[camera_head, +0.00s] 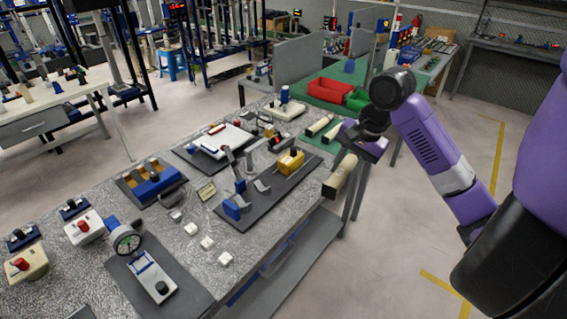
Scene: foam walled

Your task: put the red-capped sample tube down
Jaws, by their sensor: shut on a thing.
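My gripper (362,146) is at the end of my purple arm, over the right edge of the speckled workbench (95,261). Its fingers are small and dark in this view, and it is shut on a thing. The red-capped sample tube cannot be made out; no red cap shows at the jaws, and the gripper's own body hides what is between them. A cream cylinder with a dark end (341,176) shows just below the gripper at the bench edge. I cannot tell whether it touches the gripper.
A dark mat (262,208) near the gripper carries a yellow block (290,161) and grey brackets. A blue block (158,185), a gauge (126,240) and white cubes (207,243) stand further left. Red bins (329,90) are behind. Bare bench shows between the mats.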

